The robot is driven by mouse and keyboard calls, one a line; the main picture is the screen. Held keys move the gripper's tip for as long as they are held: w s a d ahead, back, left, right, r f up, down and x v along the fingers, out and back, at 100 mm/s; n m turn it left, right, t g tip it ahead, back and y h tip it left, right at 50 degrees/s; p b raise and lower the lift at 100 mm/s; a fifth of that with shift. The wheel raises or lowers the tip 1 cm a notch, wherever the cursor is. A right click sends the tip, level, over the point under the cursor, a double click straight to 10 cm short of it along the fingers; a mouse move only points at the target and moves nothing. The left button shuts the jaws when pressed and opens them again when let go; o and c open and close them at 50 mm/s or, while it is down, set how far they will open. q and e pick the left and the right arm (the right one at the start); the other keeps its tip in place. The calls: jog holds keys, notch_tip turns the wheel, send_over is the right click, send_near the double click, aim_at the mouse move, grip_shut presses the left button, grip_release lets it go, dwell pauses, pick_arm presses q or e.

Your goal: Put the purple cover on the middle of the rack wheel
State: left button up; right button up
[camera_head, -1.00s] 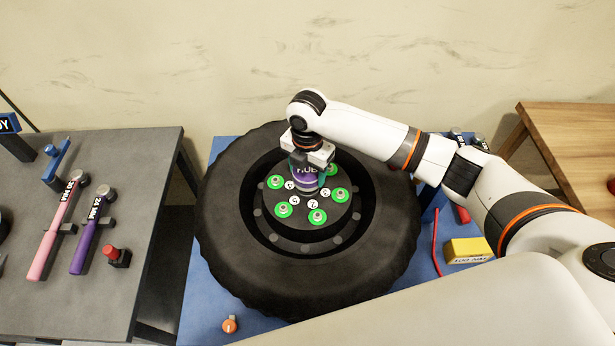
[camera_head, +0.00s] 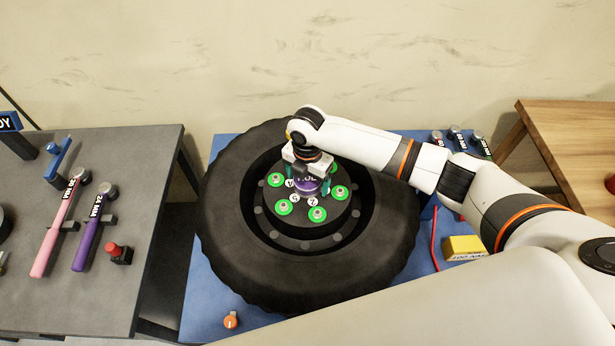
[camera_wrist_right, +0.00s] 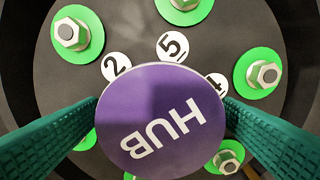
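The rack wheel (camera_head: 235,240) is a big black tyre lying flat on a blue stand, with a dark hub disc (camera_head: 305,235) in its middle. Green-ringed nuts and numbered white discs surround the hub's middle. The round purple cover (camera_head: 312,188), marked HUB, is low over that middle; the right wrist view shows it face-on (camera_wrist_right: 160,125). My right gripper (camera_head: 309,190) points down over it, its teal fingers against opposite sides of the cover. I cannot tell if the cover touches the hub. My left gripper is out of view.
A grey bench (camera_head: 140,180) at left holds a pink-handled tool (camera_head: 53,235), a purple-handled tool (camera_head: 88,242) and a red button (camera_head: 118,253). A yellow block (camera_head: 463,247) and an orange knob (camera_head: 230,320) are on the blue stand. A wooden table (camera_head: 575,150) stands at right.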

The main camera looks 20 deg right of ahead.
aim_at(307, 178)
jog(key=shift+r, duration=0.1)
notch_tip(307, 178, up, 12)
jog(key=b, duration=0.3)
dwell(0.4)
